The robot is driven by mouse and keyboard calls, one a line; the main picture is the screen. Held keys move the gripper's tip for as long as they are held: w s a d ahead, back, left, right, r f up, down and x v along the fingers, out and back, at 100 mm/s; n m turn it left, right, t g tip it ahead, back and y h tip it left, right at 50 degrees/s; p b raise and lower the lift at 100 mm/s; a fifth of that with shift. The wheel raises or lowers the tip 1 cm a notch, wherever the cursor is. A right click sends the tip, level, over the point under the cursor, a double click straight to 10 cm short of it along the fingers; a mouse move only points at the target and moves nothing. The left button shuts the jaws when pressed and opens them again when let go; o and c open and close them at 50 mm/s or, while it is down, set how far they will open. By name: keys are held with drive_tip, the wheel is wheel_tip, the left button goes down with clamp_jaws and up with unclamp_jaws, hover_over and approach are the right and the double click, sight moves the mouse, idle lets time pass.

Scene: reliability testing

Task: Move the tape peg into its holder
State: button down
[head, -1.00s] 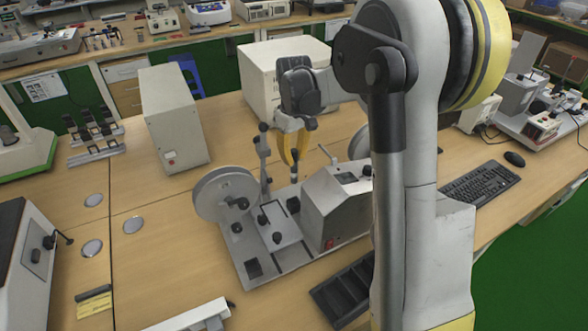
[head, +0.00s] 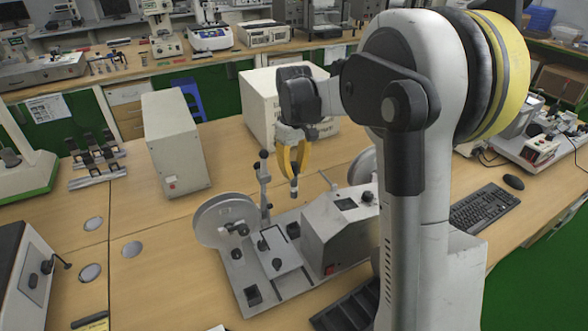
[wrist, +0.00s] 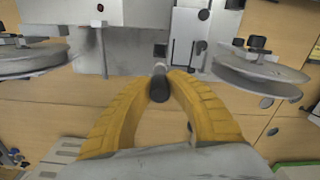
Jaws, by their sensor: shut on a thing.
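My yellow-fingered gripper (head: 293,168) is shut on the tape peg (head: 294,186), a small grey-and-black cylinder pointing down from the fingertips. In the wrist view the peg (wrist: 159,86) sits between the two yellow fingertips, its dark end towards the camera. The gripper is above the rear of the grey tape machine (head: 238,262), right of its thin upright post (head: 265,188). The peg appears to be in the air, clear of the machine. I cannot tell which part of the machine is the holder.
The machine carries a large disc (head: 213,212) at left and another disc (head: 362,166) behind its grey housing (head: 335,228). A white cabinet (head: 176,143) and a cream box (head: 258,105) stand behind. A black tray (head: 345,308) is at front.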

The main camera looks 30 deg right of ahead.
sight(294, 197)
wheel_tip(294, 197, down, 12)
drive_tip(key=b, duration=0.7)
drive_tip(key=shift+f, duration=0.15)
idle(0.6)
drive_tip(key=shift+s, duration=0.1)
